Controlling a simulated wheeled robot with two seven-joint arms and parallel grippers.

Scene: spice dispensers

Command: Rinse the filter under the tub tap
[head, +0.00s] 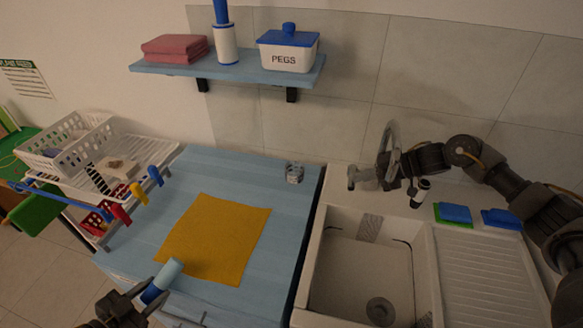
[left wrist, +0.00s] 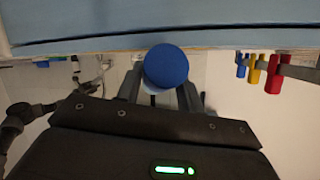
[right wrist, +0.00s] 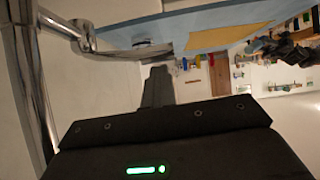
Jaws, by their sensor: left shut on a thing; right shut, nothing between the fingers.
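My left gripper (head: 150,292) is shut on a cylinder with a light-blue body and darker blue part, apparently the filter (head: 170,272). It is held tilted at the front edge of the blue counter. Its round blue end faces the left wrist view (left wrist: 166,66). The chrome tub tap (head: 391,142) stands behind the white tub (head: 340,218), its arch partly overlapped by my right arm. My right gripper (head: 412,190) is shut and empty, close beside the tap. The right wrist view shows its closed fingers (right wrist: 158,88) with the chrome tap (right wrist: 80,38) at left. No water is visible.
A yellow cloth (head: 215,238) lies on the blue counter (head: 295,215), with a small jar (head: 294,172) behind it. Coloured pegs (head: 140,193) and a white basket (head: 68,145) are at left. Blue sponges (head: 455,213) lie right of the tap. The tub basin is empty.

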